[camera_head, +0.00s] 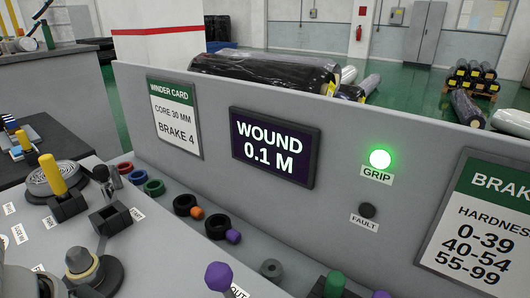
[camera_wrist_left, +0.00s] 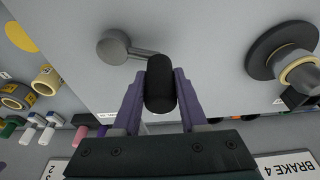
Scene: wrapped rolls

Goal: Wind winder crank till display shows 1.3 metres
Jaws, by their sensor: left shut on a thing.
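The display (camera_head: 273,146) on the grey back panel reads "WOUND 0.1 M". In the left wrist view the crank has a round grey hub (camera_wrist_left: 113,47), a short metal arm and a black handle (camera_wrist_left: 160,82). My left gripper (camera_wrist_left: 160,95) is shut on the black handle, with one purple finger on each side of it. The crank and my left gripper are not visible in the head view. My right gripper is in neither view.
The green GRIP lamp (camera_head: 380,159) is lit; the FAULT lamp (camera_head: 367,210) is dark. A winder card (camera_head: 174,117) reads core 30 mm, brake 4. A spindle with a dark disc (camera_wrist_left: 262,62) stands beside the crank. Coloured rings and plugs line the panel's foot.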

